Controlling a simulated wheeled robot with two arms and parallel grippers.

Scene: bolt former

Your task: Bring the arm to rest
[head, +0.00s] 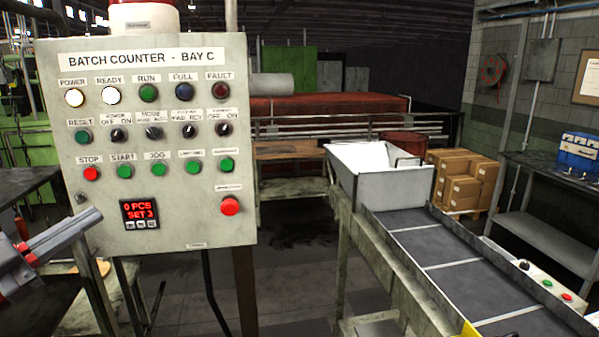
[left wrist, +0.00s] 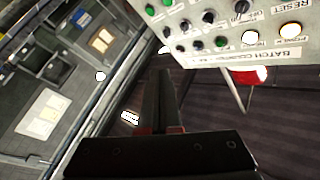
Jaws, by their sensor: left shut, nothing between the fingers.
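My left gripper (head: 82,222) is at the left edge of the head view, in front of the lower left part of the batch counter panel (head: 150,235). Its fingers are shut with nothing between them. In the left wrist view the two dark fingers (left wrist: 158,85) lie side by side, and the panel (left wrist: 210,50) shows tilted at the upper right. I cannot tell from the head view whether the gripper touches the panel. On the panel the POWER and READY lamps glow white, and the red display (head: 139,211) reads 0 PCS, SET 3. My right gripper is not in view.
A conveyor (head: 440,250) with a white bin (head: 385,175) at its far end runs along the right. A small button box (head: 540,275) sits by its right side. Cardboard boxes (head: 465,180) are stacked behind. Open floor (head: 300,270) lies between panel and conveyor.

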